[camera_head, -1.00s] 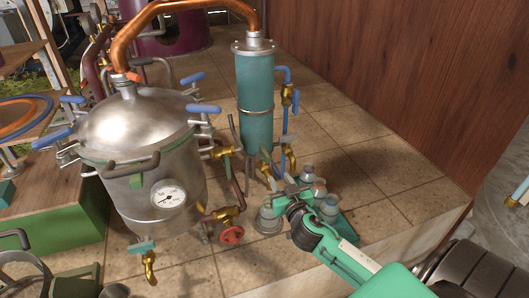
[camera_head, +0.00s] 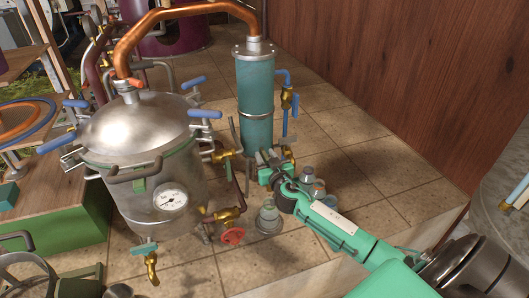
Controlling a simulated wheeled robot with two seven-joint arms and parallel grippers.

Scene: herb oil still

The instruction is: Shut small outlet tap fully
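A steel still pot (camera_head: 150,165) stands at left. A brass tap (camera_head: 151,268) with a teal handle (camera_head: 143,249) hangs under its front. A teal condenser column (camera_head: 256,105) stands at centre, with brass fittings low beside it. My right gripper (camera_head: 266,160) is at the foot of the column, over the small brass outlet (camera_head: 266,176) there. Its fingers cover most of that outlet and its handle, so I cannot tell whether they touch or grip it. I cannot tell which tap is the small outlet tap. My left gripper is out of view.
A red handwheel (camera_head: 232,236) on a brass valve sits low between pot and column. Glass jars (camera_head: 268,214) stand near my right arm, some partly hidden by it. A blue pipe with a brass valve (camera_head: 287,98) runs beside the column. Tiled floor is clear at right.

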